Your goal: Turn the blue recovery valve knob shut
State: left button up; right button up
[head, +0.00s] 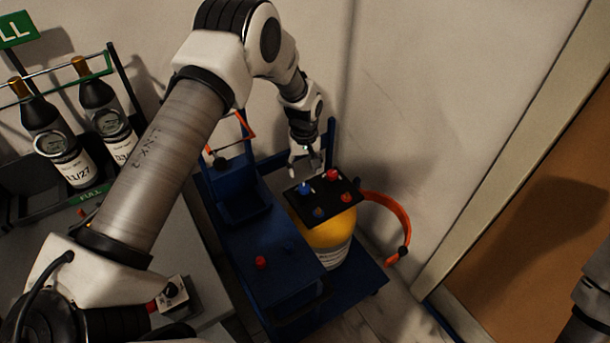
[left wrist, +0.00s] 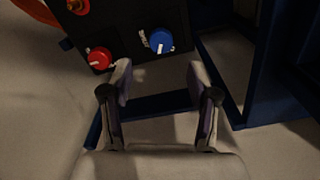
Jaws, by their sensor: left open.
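The blue recovery valve knob (head: 305,188) sits on top of a black panel (head: 326,201) above a yellow cylinder (head: 331,243). It also shows in the left wrist view (left wrist: 161,41), with a white pointer mark and small white lettering beside it. A red knob (head: 333,175) is on the same panel; it shows left of the blue one in the left wrist view (left wrist: 99,58). My left gripper (head: 305,166) is open and empty by the panel's wall-side edge. In the left wrist view its fingertips (left wrist: 158,72) are apart, with the blue knob just beyond the gap, not between them.
A blue cart (head: 262,238) with a red button (head: 261,263) carries the cylinder. Dark bottles (head: 55,140) stand in a rack at left. The wall is close behind my left arm.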

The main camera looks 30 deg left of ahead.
aim_at(304, 187)
pick_arm(q)
notch_tip(304, 187, down, 8)
jog(key=shift+s+r, duration=0.1)
jog(key=shift+r, duration=0.15)
grip_shut()
